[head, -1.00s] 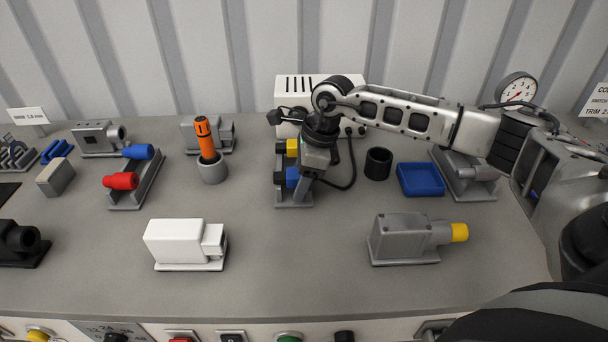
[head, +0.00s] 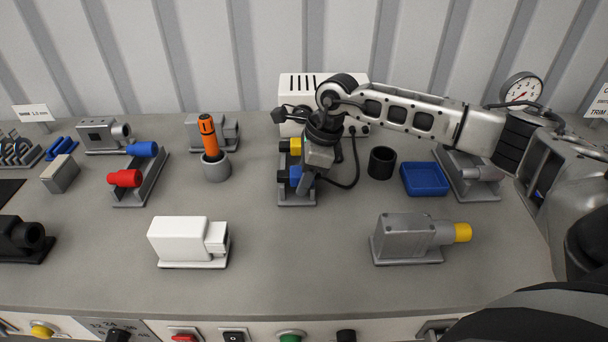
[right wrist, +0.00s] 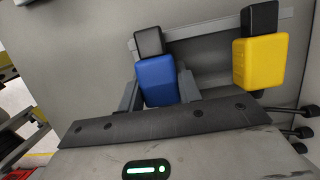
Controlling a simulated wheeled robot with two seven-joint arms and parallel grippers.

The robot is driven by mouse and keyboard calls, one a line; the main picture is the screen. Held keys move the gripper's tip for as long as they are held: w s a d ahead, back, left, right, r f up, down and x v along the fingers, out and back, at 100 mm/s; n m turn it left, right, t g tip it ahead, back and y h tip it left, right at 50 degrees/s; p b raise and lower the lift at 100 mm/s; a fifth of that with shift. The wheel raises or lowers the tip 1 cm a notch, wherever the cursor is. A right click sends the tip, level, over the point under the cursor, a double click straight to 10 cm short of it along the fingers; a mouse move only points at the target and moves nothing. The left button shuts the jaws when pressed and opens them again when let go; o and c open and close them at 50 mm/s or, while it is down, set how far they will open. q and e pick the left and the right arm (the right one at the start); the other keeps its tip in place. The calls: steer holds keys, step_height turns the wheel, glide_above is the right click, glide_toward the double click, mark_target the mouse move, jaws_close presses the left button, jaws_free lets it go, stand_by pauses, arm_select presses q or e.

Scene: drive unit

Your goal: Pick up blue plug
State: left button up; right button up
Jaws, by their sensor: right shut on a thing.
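The blue plug (right wrist: 158,80) sits in a grey rack (head: 297,199), its dark end toward the rack's upright plate in the right wrist view. In the head view only a small part of the blue plug (head: 295,173) shows beside my gripper. My right gripper (head: 305,181) reaches down over the rack from the right. In the right wrist view its two grey fingers stand on either side of the blue plug, shut on it. A yellow plug (right wrist: 259,62) stands beside it in the same rack. My left gripper is not in view.
A white box (head: 300,88) with a black cable stands behind the rack. A black cup (head: 381,162) and a blue tray (head: 424,179) stand to the right. An orange-handled tool (head: 208,136) in a grey cup stands left. The bench front between the white and grey housings is clear.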

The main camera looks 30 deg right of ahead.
mark_target(296, 171)
steer(key=shift+r, duration=0.3)
steer(key=shift+r+p, duration=2.3)
steer(key=shift+r, duration=1)
